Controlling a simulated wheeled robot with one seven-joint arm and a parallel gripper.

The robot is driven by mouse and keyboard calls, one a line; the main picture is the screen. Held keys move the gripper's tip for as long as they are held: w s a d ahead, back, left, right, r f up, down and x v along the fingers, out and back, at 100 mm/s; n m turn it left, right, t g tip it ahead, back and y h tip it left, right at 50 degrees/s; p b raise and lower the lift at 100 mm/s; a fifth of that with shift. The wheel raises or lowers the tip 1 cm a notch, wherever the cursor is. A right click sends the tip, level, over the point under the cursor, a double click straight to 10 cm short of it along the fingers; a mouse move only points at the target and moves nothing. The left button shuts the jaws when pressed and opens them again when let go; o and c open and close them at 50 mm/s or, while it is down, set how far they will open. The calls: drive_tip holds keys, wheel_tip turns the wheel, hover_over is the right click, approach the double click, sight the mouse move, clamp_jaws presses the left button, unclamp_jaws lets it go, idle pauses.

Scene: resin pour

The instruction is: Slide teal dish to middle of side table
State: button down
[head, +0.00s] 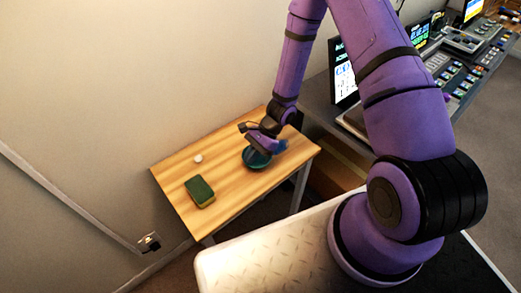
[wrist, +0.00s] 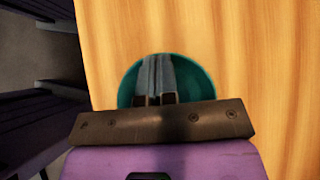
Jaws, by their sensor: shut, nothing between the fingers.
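The teal dish (head: 257,164) is round and shallow. It sits on the wooden side table (head: 226,163), a little right of its middle in the head view. My gripper (head: 258,152) reaches down over the dish and hides part of it. In the wrist view, my gripper's fingers (wrist: 157,62) are together, with nothing between them, and lie across the dish (wrist: 192,72). The gripper body hides the dish's near part. I cannot tell whether the fingertips touch the dish.
A green sponge-like block (head: 200,191) lies near the table's front left edge. A small white round thing (head: 198,158) lies near the back left. A console desk with screens (head: 345,75) stands to the right. The table between block and dish is clear.

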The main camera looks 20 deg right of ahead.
drive_tip(key=a, duration=0.2)
drive_tip(key=s+a, duration=0.1)
drive_tip(key=a, duration=0.1)
drive_tip(key=s+a, duration=0.1)
drive_tip(key=shift+a, duration=0.4)
